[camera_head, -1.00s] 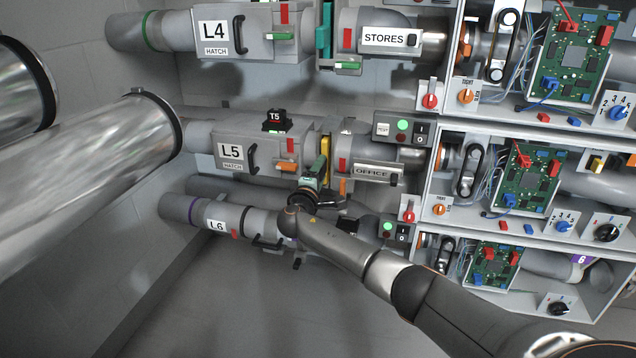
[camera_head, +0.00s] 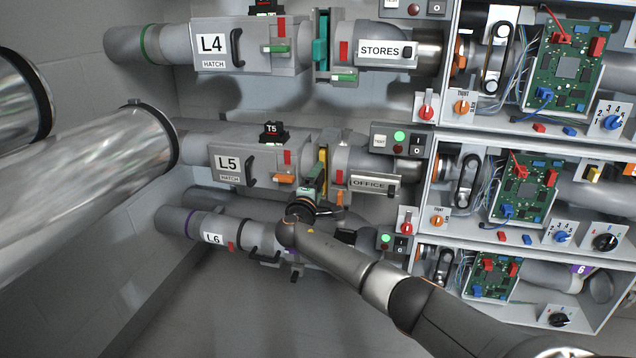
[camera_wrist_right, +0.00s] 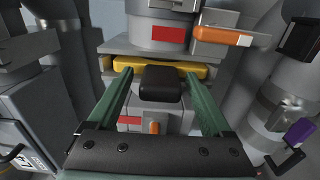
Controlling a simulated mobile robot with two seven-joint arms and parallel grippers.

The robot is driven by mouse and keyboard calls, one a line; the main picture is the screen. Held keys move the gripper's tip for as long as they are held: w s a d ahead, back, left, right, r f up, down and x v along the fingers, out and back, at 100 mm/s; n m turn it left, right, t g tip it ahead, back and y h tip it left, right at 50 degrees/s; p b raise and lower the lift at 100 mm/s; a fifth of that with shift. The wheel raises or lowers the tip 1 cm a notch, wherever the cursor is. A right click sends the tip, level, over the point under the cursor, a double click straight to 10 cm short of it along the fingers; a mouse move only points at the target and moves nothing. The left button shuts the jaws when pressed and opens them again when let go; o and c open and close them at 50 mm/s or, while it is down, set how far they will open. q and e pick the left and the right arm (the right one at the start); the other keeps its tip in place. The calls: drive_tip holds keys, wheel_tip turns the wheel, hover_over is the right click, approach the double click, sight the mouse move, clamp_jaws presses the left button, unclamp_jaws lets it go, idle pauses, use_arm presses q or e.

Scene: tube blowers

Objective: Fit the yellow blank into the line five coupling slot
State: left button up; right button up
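The yellow blank (camera_head: 323,161) stands upright in the gap of the line five coupling, between the L5 hatch box (camera_head: 262,158) and the OFFICE pipe section (camera_head: 373,180). How deep it sits, I cannot tell. In the right wrist view the yellow blank (camera_wrist_right: 205,71) shows as a plate between grey flanges, with a black handle (camera_wrist_right: 160,84) towards me. My right gripper (camera_head: 316,180) is just below and in front of the blank. Its green fingers (camera_wrist_right: 160,80) lie on both sides of the handle, with visible gaps, so it looks open. My left gripper is not in view.
Line four's coupling (camera_head: 321,45) with a teal plate is above. The L6 pipe (camera_head: 215,230) runs close below my right gripper. A black T5 unit (camera_head: 274,132) sits on top of line five. Shelves with circuit boards (camera_head: 523,187) stand at the right.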

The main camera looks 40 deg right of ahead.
drive_tip(key=shift+o, duration=0.2)
drive_tip(key=shift+a, duration=0.1)
drive_tip(key=shift+s+a+p, duration=0.2)
drive_tip(key=shift+s+p, duration=0.05)
drive_tip(key=shift+p, duration=0.05)
drive_tip(key=p+v, duration=0.4)
drive_tip(key=v, duration=0.7)
drive_tip(key=shift+s+a+p, duration=0.25)
drive_tip(key=shift+s+p, duration=0.05)
drive_tip(key=shift+p, duration=0.05)
